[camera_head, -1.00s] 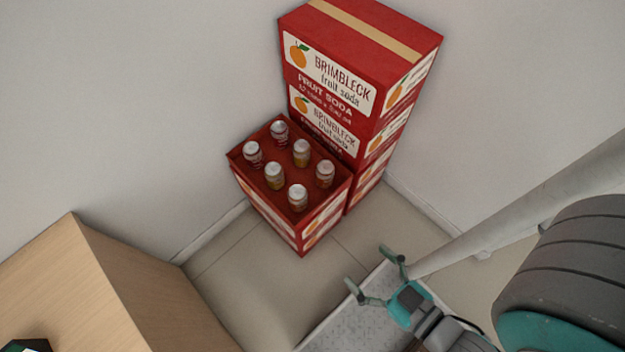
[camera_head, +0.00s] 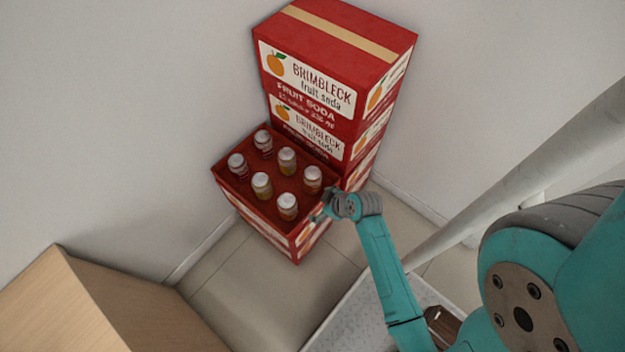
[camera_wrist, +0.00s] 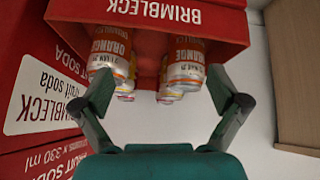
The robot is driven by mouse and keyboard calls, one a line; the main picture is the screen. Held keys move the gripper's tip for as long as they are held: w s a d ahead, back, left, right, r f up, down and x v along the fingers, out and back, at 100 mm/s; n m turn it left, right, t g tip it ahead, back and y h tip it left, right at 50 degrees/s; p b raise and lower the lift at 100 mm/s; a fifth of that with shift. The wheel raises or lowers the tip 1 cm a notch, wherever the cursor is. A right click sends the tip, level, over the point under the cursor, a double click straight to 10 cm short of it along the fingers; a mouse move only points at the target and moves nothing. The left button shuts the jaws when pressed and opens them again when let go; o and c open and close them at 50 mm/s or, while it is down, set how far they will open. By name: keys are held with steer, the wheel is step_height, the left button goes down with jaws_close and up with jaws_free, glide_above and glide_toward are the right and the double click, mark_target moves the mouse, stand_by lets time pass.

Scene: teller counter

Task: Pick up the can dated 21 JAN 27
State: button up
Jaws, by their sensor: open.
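An open red crate (camera_head: 262,228) holds several upright cans with pale tops, such as the front can (camera_head: 288,207) and the right can (camera_head: 313,180). In the wrist view two orange-labelled cans show upside down: a left can (camera_wrist: 111,48) and a right can (camera_wrist: 187,58). Each carries a small date print; the left one seems to read JAN, the right one MAR, but the full dates are hard to read. My gripper (camera_wrist: 160,82) is open and empty, its left finger in front of the left can's edge. In the head view it is at the crate's right rim, partly hidden by my wrist.
Red Brimbleck boxes (camera_head: 320,85) are stacked directly behind the crate, against the wall corner. A wooden cabinet (camera_head: 85,305) stands at the lower left. A pale pole (camera_head: 520,170) runs at the right. Tiled floor (camera_head: 235,275) lies bare between the cabinet and crate.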

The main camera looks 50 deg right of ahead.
mark_target(320, 174)
steer(key=w+d+r, duration=0.1)
steer(key=d, duration=0.2)
steer(key=w+d+n+y, duration=0.1)
steer(key=w+d, duration=0.1)
steer(key=d, duration=0.1)
steer(key=w+d+r+n+g+y, duration=0.1)
steer(key=w+d, duration=0.1)
steer(key=d, duration=0.2)
steer(key=shift+w+r, duration=0.15)
steer(key=shift+r, duration=0.15)
steer(key=x, duration=0.5)
steer(key=shift+w+a+f, duration=0.1)
steer(key=shift+f, duration=0.05)
steer(key=shift+s+x, duration=0.2)
steer(key=shift+x, duration=2.45)
steer(key=shift+a+n, duration=0.1)
steer(key=shift+n, duration=0.2)
steer(key=shift+c, duration=0.2)
steer(key=c, duration=1.5)
